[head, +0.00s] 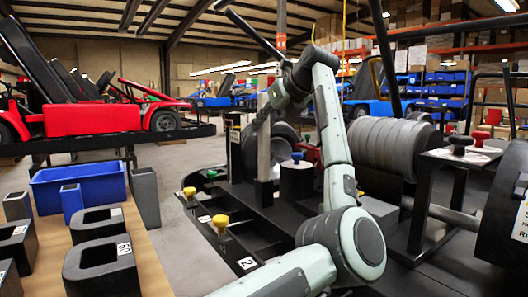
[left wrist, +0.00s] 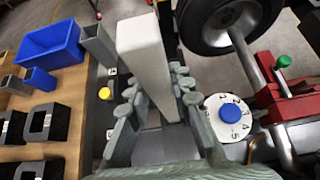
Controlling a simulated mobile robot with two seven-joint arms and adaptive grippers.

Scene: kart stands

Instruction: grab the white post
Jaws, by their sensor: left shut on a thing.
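The white post (head: 263,150) stands upright on the black stand in the middle of the head view. It also shows in the left wrist view (left wrist: 146,62), rising between the fingers of my left gripper (left wrist: 154,88). The gripper is shut on the post, with a jointed finger on each side. In the head view my left gripper (head: 272,106) is at the upper part of the post, partly hidden by its own wrist. My right gripper is in neither view.
Beside the post is a white-topped dial with a blue knob (left wrist: 230,113). Yellow knobs (head: 220,221) sit on the stand's left edge. A wheel (left wrist: 230,20) is close by. A wooden table at left holds a blue bin (head: 80,187) and dark open blocks (head: 102,262). Grey tyres (head: 388,145) stand at right.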

